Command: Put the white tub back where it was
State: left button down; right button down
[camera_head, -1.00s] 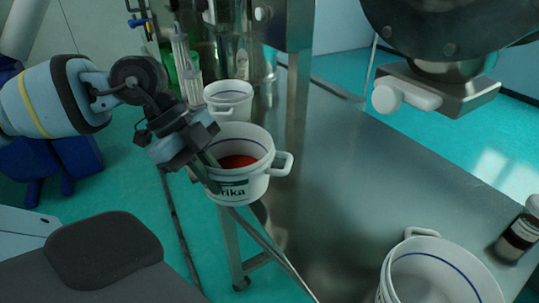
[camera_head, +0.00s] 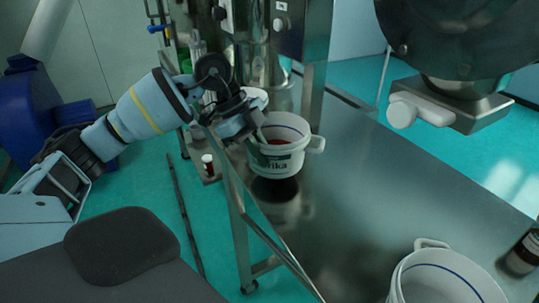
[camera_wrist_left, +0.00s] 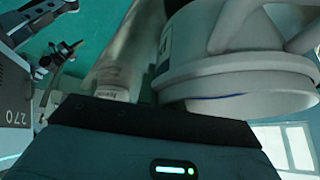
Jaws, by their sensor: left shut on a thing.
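My left gripper (camera_head: 256,138) is shut on the near-left rim of a white tub (camera_head: 285,162). The tub has a handle on its right, a dark label ending in "rika" and red contents. It hangs roughly upright over the left edge area of the steel table (camera_head: 370,190), with a dark reflection below it; it looks slightly above the surface. In the left wrist view the tub (camera_wrist_left: 235,75) fills the upper right, and the fingertips do not show there.
A second white tub (camera_head: 258,93) is partly hidden behind my left gripper. An open white tub (camera_head: 425,285) stands at the front right, near a brown bottle (camera_head: 524,252). A small bottle (camera_head: 208,166) stands left of the table. The table's middle is clear.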

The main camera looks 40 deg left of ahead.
pick_arm(q)
jog(key=shift+w+a+f, duration=0.1)
jog(key=shift+w+a, duration=0.1)
jog(key=shift+w, duration=0.6)
jog(key=shift+w+a, duration=0.15)
jog(key=shift+w, duration=0.6)
jog(key=shift+w, duration=0.3)
jog(key=shift+w+a+f, duration=0.1)
jog(key=shift+f, duration=1.7)
jog(key=shift+f, duration=0.1)
jog(key=c, duration=1.5)
grip_release()
jog(key=shift+c, duration=0.2)
jog(key=v, duration=1.2)
